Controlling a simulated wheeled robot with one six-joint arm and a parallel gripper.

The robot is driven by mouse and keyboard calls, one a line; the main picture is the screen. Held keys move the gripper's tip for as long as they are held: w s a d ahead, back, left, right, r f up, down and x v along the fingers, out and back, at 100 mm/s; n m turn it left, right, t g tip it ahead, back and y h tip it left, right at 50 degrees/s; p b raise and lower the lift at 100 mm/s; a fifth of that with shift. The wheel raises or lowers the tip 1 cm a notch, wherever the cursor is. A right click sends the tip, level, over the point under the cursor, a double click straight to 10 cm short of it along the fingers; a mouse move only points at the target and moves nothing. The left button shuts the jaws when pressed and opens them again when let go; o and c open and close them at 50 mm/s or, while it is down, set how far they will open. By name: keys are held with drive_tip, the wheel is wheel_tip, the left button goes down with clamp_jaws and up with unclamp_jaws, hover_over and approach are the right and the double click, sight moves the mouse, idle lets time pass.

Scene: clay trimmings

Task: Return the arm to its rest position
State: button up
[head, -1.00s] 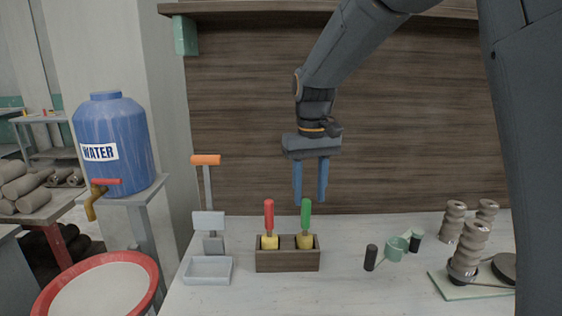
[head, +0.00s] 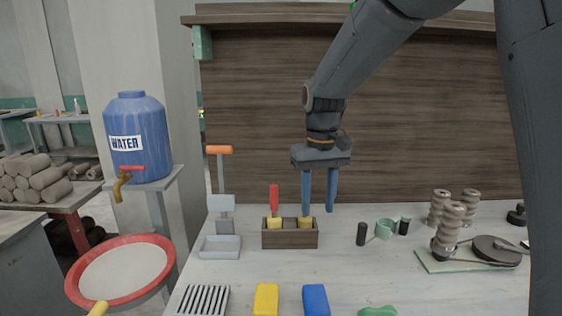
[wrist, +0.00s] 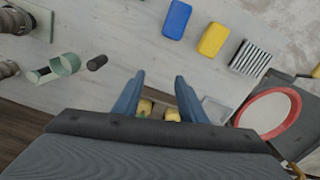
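My gripper (head: 318,211) is open and empty, its two blue fingers pointing down in the head view, overlapping the right part of a dark wooden holder (head: 290,240). A red-handled tool (head: 274,198) with a yellow lower part stands in the left slot. A second yellow part (head: 305,222) shows in the right slot; its green handle is hidden behind a finger. In the wrist view, my open gripper (wrist: 156,90) has the two yellow parts (wrist: 172,114) showing between its fingers, with no object held. My arm reaches down from the upper right.
A grey stand (head: 221,246), green cup (head: 385,229) and stacked grey cylinders (head: 448,232) flank the holder. Yellow (head: 266,300) and blue (head: 316,300) blocks lie at the front beside a slatted rack (head: 204,299). A wooden shelf (head: 250,20) is above.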

drive_tip(key=s+d+f+m, duration=0.1)
drive_tip(key=s+d+f, duration=0.2)
drive_tip(key=s, duration=0.3)
drive_tip(key=s+d+f+m, duration=0.1)
drive_tip(key=s+d+f, duration=0.3)
drive_tip(key=s, duration=0.3)
drive_tip(key=s+d+f+t, duration=0.1)
drive_tip(key=s+d+f, duration=0.2)
drive_tip(key=s+f, duration=0.2)
drive_tip(key=shift+s+d+f+m, duration=0.2)
drive_tip(key=shift+s+f+m, duration=0.2)
drive_tip(key=shift+s, duration=0.35)
